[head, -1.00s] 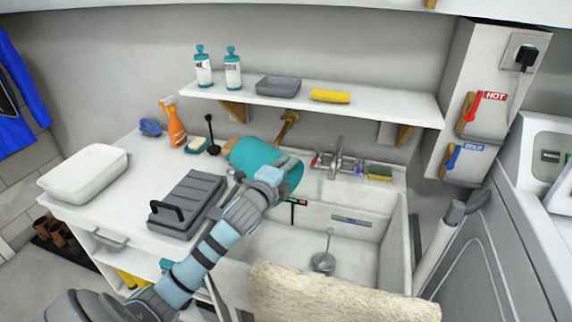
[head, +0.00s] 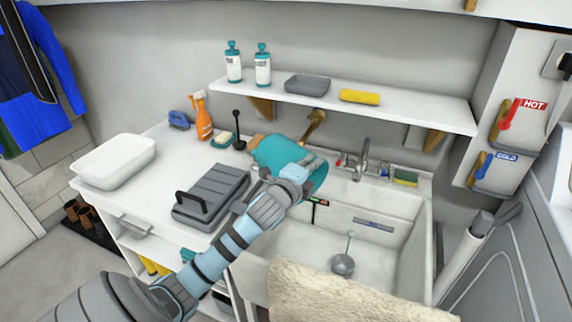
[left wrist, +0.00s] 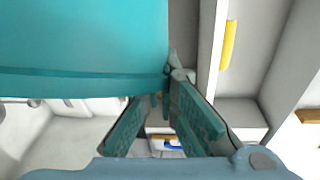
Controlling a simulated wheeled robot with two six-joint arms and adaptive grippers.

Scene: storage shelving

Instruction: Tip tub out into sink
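The teal tub (head: 280,152) is tilted on its side above the left end of the white sink (head: 420,225), with its wide end to the right. My left gripper (head: 292,178) is at the tub's near side and appears shut on it. In the left wrist view the tub (left wrist: 80,45) fills the upper left, and the fingers (left wrist: 165,100) converge at its edge. The exact contact is partly hidden. The inside of the tub cannot be seen. My right gripper is not in view.
The tap (head: 362,160) stands at the sink's back, and a strainer (head: 343,264) lies in the basin. A cream towel (head: 350,295) hangs over the front. A shelf (head: 400,110) overhangs the back. A grey box (head: 212,195) and white basin (head: 115,160) occupy the left counter.

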